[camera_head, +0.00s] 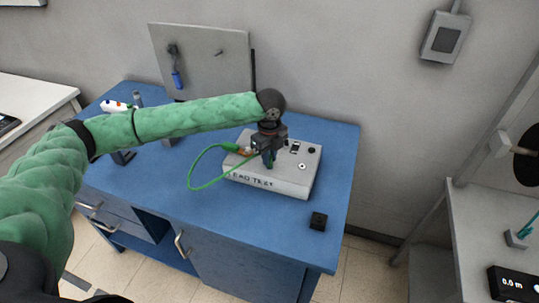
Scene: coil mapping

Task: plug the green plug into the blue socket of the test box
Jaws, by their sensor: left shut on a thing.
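The test box (298,186), light grey with "LEAD TEST" on its front edge, sits on the blue bench. My left gripper (268,160) points down over the box top and is shut on the green plug (269,164), of which only a little shows beneath the fingers. A green lead (198,164) loops out to the left of the box, and its other end reaches the box's left part at an orange-brown spot. The blue socket is not visible; my gripper hides part of the box top. I cannot tell whether the plug touches the box. My right gripper is not in view.
The blue bench (225,216) has free room in front of the box. A small black block (318,221) lies at its right front. A grey upright panel (209,62) with a blue-handled tool stands behind. Small items lie at the bench's back left.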

